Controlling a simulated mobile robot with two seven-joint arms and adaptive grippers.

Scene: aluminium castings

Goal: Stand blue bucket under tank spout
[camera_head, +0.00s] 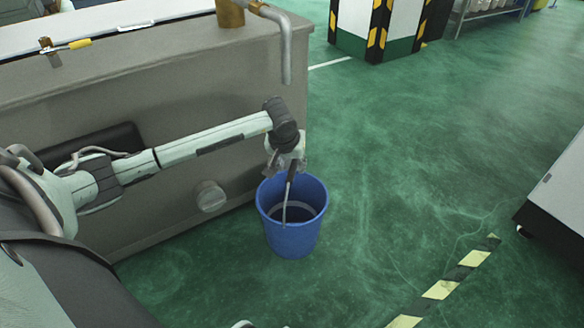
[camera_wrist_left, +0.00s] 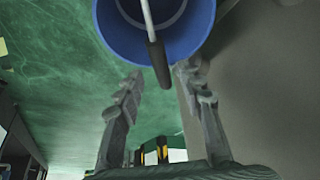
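The blue bucket (camera_head: 281,240) stands upright, apparently on the green floor, by the right end of the grey tank (camera_head: 150,110). The tank's bent spout (camera_head: 287,62) points down higher up in the head view; I cannot tell if the bucket is exactly beneath it. The bucket's handle with its dark grip (camera_wrist_left: 157,64) is raised. My left gripper (camera_head: 291,165) is above the bucket. In the left wrist view its fingers (camera_wrist_left: 158,72) are apart, with the grip's end between the tips and no clear contact. The bucket also shows there (camera_wrist_left: 190,35). My right gripper is out of view.
A round cap (camera_head: 210,196) sticks out of the tank's front. A yellow-handled lever (camera_head: 78,44) is on its top. A grey cabinet (camera_head: 562,190) stands at the right, near a yellow-black floor stripe (camera_head: 440,289). The floor right of the bucket is clear.

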